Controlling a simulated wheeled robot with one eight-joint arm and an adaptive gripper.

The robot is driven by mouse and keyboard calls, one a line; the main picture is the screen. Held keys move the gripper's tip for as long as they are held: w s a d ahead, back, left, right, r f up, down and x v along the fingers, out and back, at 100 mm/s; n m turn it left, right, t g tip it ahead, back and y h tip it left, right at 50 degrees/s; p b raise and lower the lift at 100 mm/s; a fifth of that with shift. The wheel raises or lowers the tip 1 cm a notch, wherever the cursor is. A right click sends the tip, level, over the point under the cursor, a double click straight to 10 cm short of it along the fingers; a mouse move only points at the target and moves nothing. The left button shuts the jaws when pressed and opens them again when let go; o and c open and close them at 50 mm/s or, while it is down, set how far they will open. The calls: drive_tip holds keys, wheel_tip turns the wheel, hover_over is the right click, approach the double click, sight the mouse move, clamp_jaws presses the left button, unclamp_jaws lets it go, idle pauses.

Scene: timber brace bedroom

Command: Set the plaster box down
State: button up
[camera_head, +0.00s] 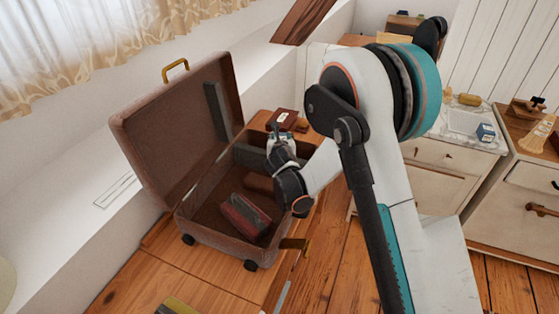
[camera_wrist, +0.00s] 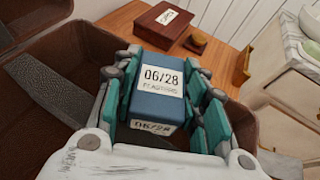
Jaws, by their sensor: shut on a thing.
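The plaster box is a blue box (camera_wrist: 150,102) with white labels reading 06/28. In the wrist view it sits between the teal finger pads of my gripper (camera_wrist: 168,100), which is shut on it. In the head view my gripper (camera_head: 279,140) is over the far side of an open brown suitcase (camera_head: 216,240), and the box is mostly hidden by the gripper. I cannot tell the box's exact height above the suitcase.
The suitcase stands on a wooden surface (camera_head: 190,275), lid raised, with a dark red object (camera_head: 244,216) inside. Behind it lie a red-brown labelled box (camera_head: 281,120) and a small brown item (camera_wrist: 195,43). A white cabinet at right bears another blue box (camera_head: 486,132).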

wheel_tip(320, 180, down, 6)
drive_tip(key=shift+f+b, duration=0.25)
drive_tip(key=shift+b, duration=0.8)
drive_tip(key=shift+r, duration=0.1)
drive_tip(key=o, duration=1.1)
drive_tip(key=shift+c, duration=0.2)
drive_tip(key=p+v, duration=0.3)
drive_tip(key=v, duration=0.9)
